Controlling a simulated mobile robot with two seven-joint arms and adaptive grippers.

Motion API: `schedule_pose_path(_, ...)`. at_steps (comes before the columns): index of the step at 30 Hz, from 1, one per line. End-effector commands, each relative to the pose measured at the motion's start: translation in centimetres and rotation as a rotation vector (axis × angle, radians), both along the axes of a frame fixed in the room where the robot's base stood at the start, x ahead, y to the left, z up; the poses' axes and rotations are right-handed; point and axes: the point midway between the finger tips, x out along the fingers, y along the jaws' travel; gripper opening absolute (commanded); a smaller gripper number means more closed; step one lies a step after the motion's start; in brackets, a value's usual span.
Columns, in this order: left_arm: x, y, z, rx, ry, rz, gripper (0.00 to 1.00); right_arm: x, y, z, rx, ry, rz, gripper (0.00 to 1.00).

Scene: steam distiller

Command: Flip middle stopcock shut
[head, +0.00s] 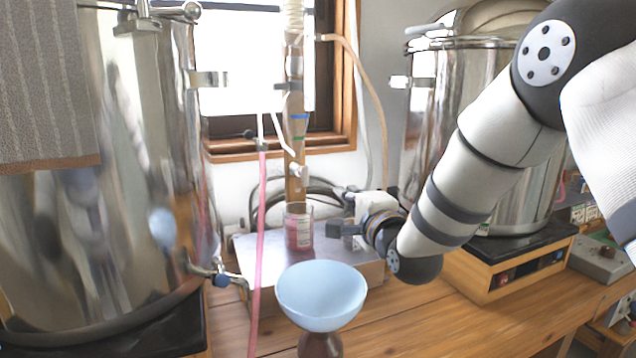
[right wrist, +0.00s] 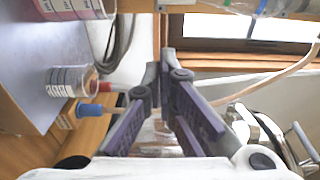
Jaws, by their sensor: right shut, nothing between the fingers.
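A slim upright column (head: 296,120) with blue and green bands stands before the window. A small white fitting (head: 297,171) sits low on it, above a beaker of pink liquid (head: 299,232). A tap with a blue knob (head: 221,280) juts from the left steel vessel, and a small dark-ended fitting (head: 250,133) tops the pink tube. I cannot tell which of these is the middle stopcock. My right gripper (head: 335,230) is just right of the beaker, shut and empty; its fingertips meet in the right wrist view (right wrist: 167,55). My left gripper is not in view.
A pale blue bowl (head: 322,292) stands in front of the metal box (head: 368,270). Large steel vessels stand at left (head: 130,200) and right (head: 520,190). A pink tube (head: 257,240) hangs left of the beaker. Wooden table (head: 440,315) is clear at front right.

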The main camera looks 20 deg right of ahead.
Motion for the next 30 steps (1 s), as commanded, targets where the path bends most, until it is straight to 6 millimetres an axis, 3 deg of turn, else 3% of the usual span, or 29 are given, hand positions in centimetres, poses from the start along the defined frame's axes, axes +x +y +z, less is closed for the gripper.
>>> schedule_pose_path(5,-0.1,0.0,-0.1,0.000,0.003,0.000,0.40,0.4,0.0,-0.2,-0.001,0.002,0.000,0.00)
schedule_pose_path(8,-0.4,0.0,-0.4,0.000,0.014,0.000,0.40,1.8,0.0,-0.4,-0.002,0.003,0.001,0.00)
schedule_pose_path(20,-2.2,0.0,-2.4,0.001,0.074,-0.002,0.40,10.4,-0.5,-0.6,-0.003,0.004,0.001,0.00)
schedule_pose_path(24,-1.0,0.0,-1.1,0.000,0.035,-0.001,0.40,8.5,1.7,0.6,-0.003,-0.004,0.003,0.00)
schedule_pose_path(30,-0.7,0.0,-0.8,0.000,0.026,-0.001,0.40,7.7,2.7,0.2,0.000,-0.001,0.000,0.00)
